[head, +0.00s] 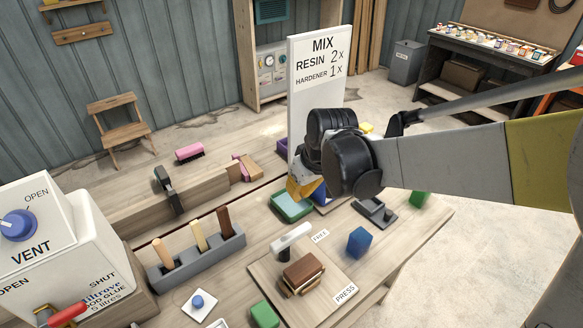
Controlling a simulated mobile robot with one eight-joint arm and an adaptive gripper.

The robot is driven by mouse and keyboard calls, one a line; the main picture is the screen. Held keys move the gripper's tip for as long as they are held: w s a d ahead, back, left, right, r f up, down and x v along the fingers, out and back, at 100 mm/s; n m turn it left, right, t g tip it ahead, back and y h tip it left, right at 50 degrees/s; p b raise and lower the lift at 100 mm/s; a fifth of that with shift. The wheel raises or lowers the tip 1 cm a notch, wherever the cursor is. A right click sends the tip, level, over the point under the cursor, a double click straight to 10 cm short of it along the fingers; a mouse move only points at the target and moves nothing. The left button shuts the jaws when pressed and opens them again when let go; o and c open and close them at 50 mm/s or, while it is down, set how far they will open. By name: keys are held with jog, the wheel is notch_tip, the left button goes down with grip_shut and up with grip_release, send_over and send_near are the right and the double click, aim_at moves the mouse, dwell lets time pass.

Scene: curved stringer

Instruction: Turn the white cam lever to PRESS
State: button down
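The white cam lever (291,237) is on a light wooden board (328,273) at the front of the bench. Its arm points up and right, toward the FREE label (320,236). The PRESS label (345,293) is at the board's lower right. A stack of brown wood pieces (304,270) sits between the lever and PRESS.
A tall white MIX sign (317,75) stands behind my wrist. A blue cube (359,241) and a dark grey device (374,212) are right of the board. A grey rack with wooden handles (196,258) is left. A green block (264,315) lies at the front.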

aim_at(291, 238)
jog(key=shift+w+a+f, duration=0.55)
jog(key=f+b, duration=0.1)
jog(key=f, duration=0.2)
jog(key=f+b, duration=0.2)
jog(key=f, duration=0.1)
jog(key=f+b, duration=0.2)
jog(key=f, duration=0.1)
jog(key=shift+s+d+f, duration=0.2)
jog(key=shift+s+f, duration=0.05)
jog(key=shift+s, duration=0.05)
